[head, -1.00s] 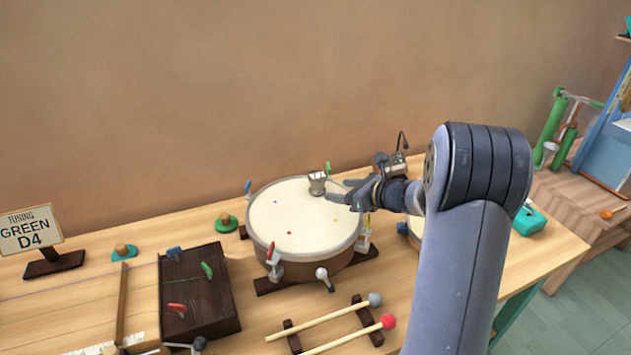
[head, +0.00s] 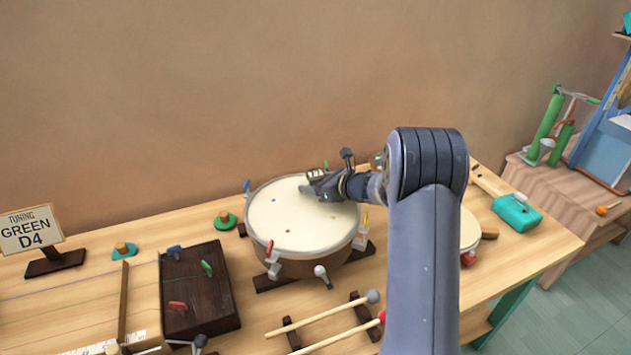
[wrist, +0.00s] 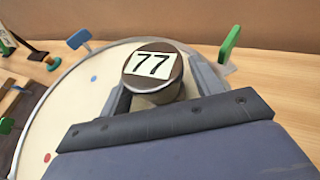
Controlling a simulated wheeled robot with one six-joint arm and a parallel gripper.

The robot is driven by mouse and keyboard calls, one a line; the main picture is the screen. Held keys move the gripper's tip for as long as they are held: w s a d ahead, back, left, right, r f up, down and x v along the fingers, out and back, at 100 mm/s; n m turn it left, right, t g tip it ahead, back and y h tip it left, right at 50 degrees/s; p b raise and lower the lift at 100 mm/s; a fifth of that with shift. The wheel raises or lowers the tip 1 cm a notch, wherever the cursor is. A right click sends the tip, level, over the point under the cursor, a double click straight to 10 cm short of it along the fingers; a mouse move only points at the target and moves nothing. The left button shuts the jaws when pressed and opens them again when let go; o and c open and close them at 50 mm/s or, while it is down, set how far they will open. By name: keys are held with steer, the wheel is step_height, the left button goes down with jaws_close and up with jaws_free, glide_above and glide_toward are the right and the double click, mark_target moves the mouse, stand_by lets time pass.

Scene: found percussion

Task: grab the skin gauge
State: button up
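The skin gauge (wrist: 152,68) is a short metal cylinder with a dark top and a white label reading 77. It stands on the pale drum skin (head: 290,215), near the drum's far side. In the wrist view it sits between the two fingers of my gripper (wrist: 162,92), one on each side. The fingers look spread around it; I see no clear grip, and their lower contact is hidden. In the head view my gripper (head: 316,189) is at the gauge and covers most of it.
Coloured tuning keys stand around the drum rim, with a green one (wrist: 229,44) close to the right finger. Mallets (head: 335,325) lie on a rack in front. A dark box (head: 200,290) is at left, a teal box (head: 517,211) at right. The wall rises behind.

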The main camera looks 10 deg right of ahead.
jaws_close()
stand_by(0.5)
